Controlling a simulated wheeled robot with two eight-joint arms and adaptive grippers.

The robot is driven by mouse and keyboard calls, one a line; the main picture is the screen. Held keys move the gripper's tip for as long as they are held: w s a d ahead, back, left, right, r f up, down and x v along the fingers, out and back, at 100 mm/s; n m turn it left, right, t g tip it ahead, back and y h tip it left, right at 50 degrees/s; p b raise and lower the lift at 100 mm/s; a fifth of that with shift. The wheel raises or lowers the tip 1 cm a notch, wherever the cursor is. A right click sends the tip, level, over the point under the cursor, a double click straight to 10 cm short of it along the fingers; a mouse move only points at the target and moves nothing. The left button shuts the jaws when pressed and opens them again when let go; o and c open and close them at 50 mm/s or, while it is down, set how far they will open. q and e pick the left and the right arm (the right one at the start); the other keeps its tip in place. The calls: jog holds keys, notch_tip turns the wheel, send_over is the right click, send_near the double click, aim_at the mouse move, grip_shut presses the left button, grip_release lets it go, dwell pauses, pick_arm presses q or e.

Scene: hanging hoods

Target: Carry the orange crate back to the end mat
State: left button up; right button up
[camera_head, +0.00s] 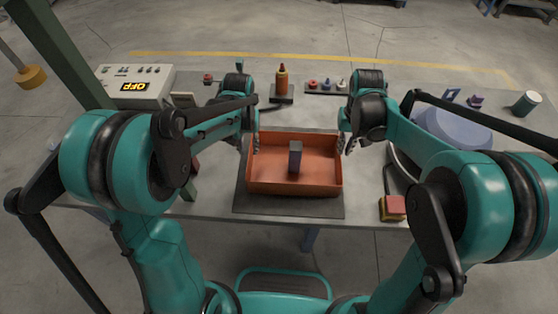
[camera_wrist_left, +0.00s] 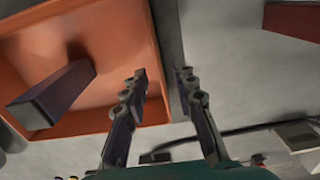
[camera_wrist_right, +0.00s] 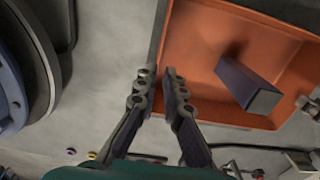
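The orange crate (camera_head: 265,183) sits on a dark mat (camera_head: 290,208) near the table's front edge. A grey-purple block (camera_head: 295,157) stands upright inside it; the block also shows in the left wrist view (camera_wrist_left: 50,95) and the right wrist view (camera_wrist_right: 248,85). My left gripper (camera_wrist_left: 162,75) is at the crate's left wall, its parted fingers on either side of the rim. My right gripper (camera_wrist_right: 157,75) is at the right wall, fingers also either side of the rim, with a narrower gap. I see no clear grip on the walls.
A control box (camera_head: 137,85) reading OFF stands at the back left beside a green post (camera_head: 62,50). A red-orange bottle (camera_head: 283,80) stands behind the crate. A blue-grey round object (camera_head: 452,130) and a red-yellow block (camera_head: 392,208) lie to the right.

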aim_at(338, 168)
pick_arm(q)
jog(key=shift+s+d, duration=0.1)
pick_arm(e)
jog(key=shift+s+d, duration=0.1)
